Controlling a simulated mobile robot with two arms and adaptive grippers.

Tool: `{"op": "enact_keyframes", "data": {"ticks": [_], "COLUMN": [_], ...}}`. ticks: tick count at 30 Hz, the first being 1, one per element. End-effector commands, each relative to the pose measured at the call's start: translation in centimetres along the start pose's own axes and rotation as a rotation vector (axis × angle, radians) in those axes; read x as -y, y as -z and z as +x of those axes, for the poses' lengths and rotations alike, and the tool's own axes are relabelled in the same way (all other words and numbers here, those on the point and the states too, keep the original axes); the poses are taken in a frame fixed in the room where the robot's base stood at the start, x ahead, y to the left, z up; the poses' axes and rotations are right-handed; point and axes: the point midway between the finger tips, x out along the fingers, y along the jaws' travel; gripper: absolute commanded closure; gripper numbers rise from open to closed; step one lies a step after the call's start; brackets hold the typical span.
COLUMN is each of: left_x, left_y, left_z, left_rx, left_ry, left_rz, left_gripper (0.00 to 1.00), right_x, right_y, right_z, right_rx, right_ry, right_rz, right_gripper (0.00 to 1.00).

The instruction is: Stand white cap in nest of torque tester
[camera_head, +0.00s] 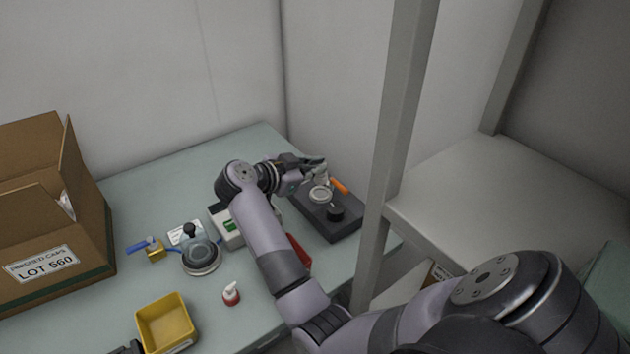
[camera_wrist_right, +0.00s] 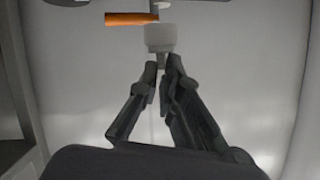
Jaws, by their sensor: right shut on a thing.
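My right gripper (camera_head: 322,164) is over the dark base plate (camera_head: 322,230) at the back right of the bench. It is shut on a small white cap (camera_head: 322,181), which hangs just above or at a pale round nest (camera_head: 319,194) on the plate. I cannot tell if cap and nest touch. In the right wrist view the gripper (camera_wrist_right: 162,72) has its fingertips close together at the pale cap (camera_wrist_right: 160,38), with an orange handle (camera_wrist_right: 130,19) beside it. A dark piece at the bottom edge of the head view looks like my left gripper (camera_head: 130,348), mostly cut off.
A black knob (camera_head: 336,212) stands on the plate. Left of it are a white box with a green display (camera_head: 232,227), a round gauge (camera_head: 201,258), a blue-handled valve (camera_head: 151,248), a red-and-white bottle (camera_head: 231,294), a yellow bin (camera_head: 165,322) and a carton (camera_head: 45,215). A grey post (camera_head: 395,130) stands right.

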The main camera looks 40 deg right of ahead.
Motion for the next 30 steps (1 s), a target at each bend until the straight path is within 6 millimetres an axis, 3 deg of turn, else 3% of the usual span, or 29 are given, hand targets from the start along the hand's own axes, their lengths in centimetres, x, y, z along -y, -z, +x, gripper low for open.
{"op": "enact_keyframes", "data": {"ticks": [9, 21, 22, 30], "left_x": [-0.4, -0.8, -0.8, -0.7], "left_y": [0.1, 0.0, 0.0, -0.1], "left_z": [-0.1, -0.2, -0.2, -0.2], "left_rx": [0.000, 0.001, 0.001, 0.002], "left_ry": [-0.005, -0.009, -0.009, -0.009], "left_rz": [-0.001, 0.001, 0.001, 0.001], "left_gripper": [0.60, 0.60, 0.60, 0.60], "right_x": [-1.1, -1.2, -1.2, -1.2], "right_y": [-3.6, -4.2, -4.2, -4.2], "right_z": [1.6, 1.7, 1.7, 1.7], "right_rx": [-0.001, 0.001, 0.001, 0.000], "right_ry": [-0.002, -0.001, 0.000, 0.000], "right_rz": [-0.004, -0.002, -0.001, -0.001], "right_gripper": [1.00, 1.00, 0.94, 0.76]}}
